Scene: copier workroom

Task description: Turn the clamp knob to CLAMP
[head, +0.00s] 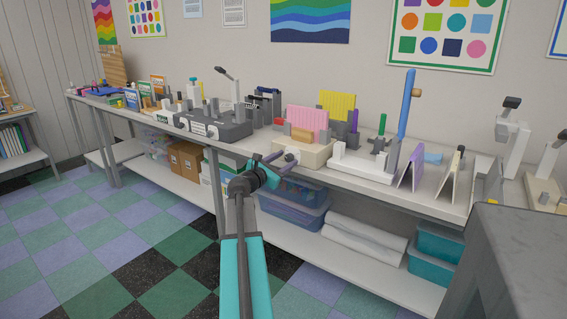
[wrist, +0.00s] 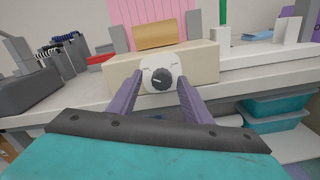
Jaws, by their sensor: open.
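The clamp knob (wrist: 160,78) is a dark, round knob with a pale line across it. It sits on a white round plate (wrist: 148,67) on the front of a cream block-shaped device (wrist: 204,62), and the plate's marks are too small to read. The device (head: 315,155) stands at the front of the long bench in the head view, with a pink ribbed sheet (head: 307,120) upright on it. My gripper (head: 277,162) is open in front of the device. In the wrist view its two purple fingers (wrist: 160,86) stand on either side of the knob, apart from it.
A grey device (head: 220,132) stands left on the bench, and a white base with a tall blue post (head: 405,103) stands right. A lower shelf (head: 350,262) holds bins and white rolls. The checkered floor at left is clear.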

